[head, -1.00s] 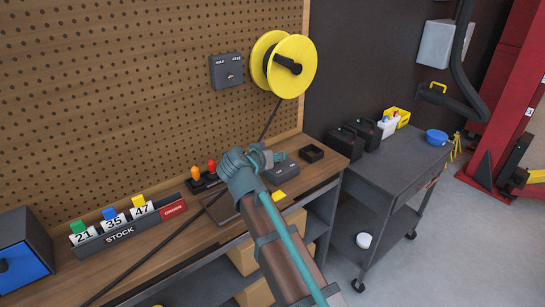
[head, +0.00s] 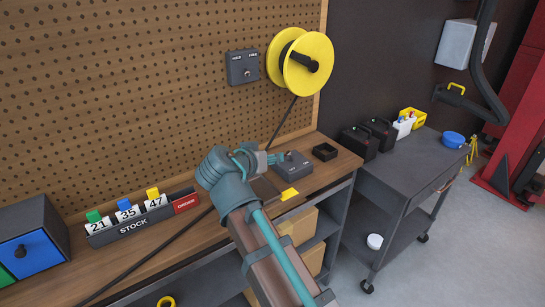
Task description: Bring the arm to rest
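My arm (head: 268,255) reaches up from the bottom of the head view over the workbench. My gripper (head: 268,157) is at its far end, pointing right, above the bench and close to a grey switch box (head: 294,166). The fingers are small and partly hidden by the wrist, so I cannot tell whether they are open or shut. No held object is visible.
The workbench (head: 190,236) carries a stock rack (head: 135,224), a blue-fronted drawer box (head: 28,245) and a small black tray (head: 325,152). A yellow reel (head: 305,63) hangs on the pegboard (head: 150,80), its dark cable (head: 284,120) running down. A grey cart (head: 405,171) stands right.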

